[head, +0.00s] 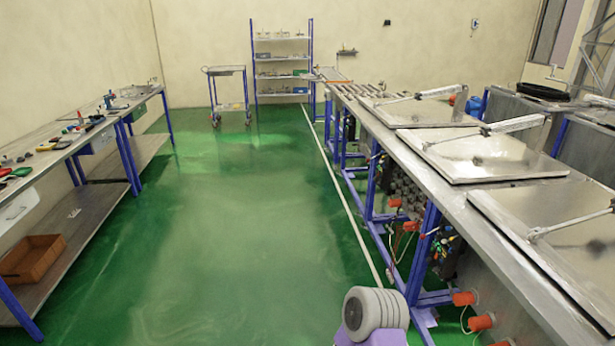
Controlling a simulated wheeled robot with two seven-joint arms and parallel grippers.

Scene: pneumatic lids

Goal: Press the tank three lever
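Three metal tank lids lie along the bench on the right: a far lid (400,115), a middle lid (470,165) and a near lid (520,210) cut off by the right edge. Each looks closed and has a pale arm across it. Below the bench front are small orange-red parts (463,298), and a dark valve-like unit (447,250) with coloured fittings and hoses. I cannot tell which tank is number three, and no lever can be made out clearly.
The green floor (230,220) is clear down the middle, with a white line (345,205) beside the tank bench. A workbench (75,135) with tools and an orange-brown crate (32,262) is on the left. A cart (228,105) and a shelf rack (282,75) stand at the back.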

